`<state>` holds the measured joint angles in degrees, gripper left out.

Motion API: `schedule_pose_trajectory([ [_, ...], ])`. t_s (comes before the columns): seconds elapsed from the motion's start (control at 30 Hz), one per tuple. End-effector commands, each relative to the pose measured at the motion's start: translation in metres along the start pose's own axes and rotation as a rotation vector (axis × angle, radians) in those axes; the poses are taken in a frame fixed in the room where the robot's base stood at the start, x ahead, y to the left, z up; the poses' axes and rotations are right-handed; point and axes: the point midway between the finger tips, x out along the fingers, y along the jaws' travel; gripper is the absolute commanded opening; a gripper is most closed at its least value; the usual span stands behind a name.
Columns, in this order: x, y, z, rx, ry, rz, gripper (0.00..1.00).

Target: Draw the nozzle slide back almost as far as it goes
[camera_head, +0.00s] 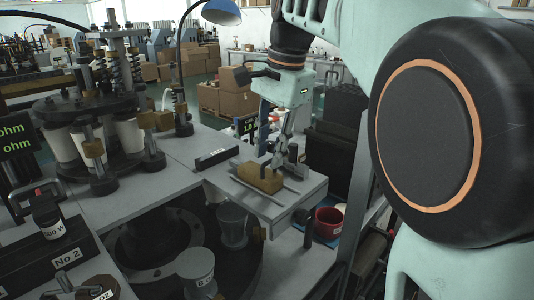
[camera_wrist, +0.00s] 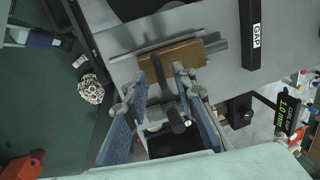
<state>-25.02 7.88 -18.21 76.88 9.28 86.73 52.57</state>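The nozzle slide shows as a brass block (camera_head: 260,178) between thin grey rails on a grey table top. It also shows in the wrist view (camera_wrist: 188,58). A dark upright bar (camera_wrist: 159,72) stands at the block's near side. My gripper (camera_head: 281,160) is above the block's right end, pointing down. In the wrist view its blue-padded fingers (camera_wrist: 158,77) are apart, with the dark bar between their tips. I cannot tell whether either finger touches the bar.
A black bar labelled GAP (camera_wrist: 254,32) lies beside the slide. A gauge display (camera_wrist: 289,114) reads 1.0 mm. A pale cup (camera_head: 232,225) stands in front of the table.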

Motion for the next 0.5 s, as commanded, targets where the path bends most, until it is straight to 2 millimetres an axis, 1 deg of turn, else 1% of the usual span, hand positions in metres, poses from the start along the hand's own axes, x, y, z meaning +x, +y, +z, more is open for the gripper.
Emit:
schedule_pose_trajectory([
  [0.1, 0.0061, -0.0002, 0.0001, -0.001, 0.001, -0.001, 0.24],
  [0.37, 0.0071, -0.0002, 0.0, -0.001, 0.0, -0.001, 0.24],
  [0.5, 0.007, -0.0002, 0.0, -0.001, 0.0, -0.001, 0.1],
])
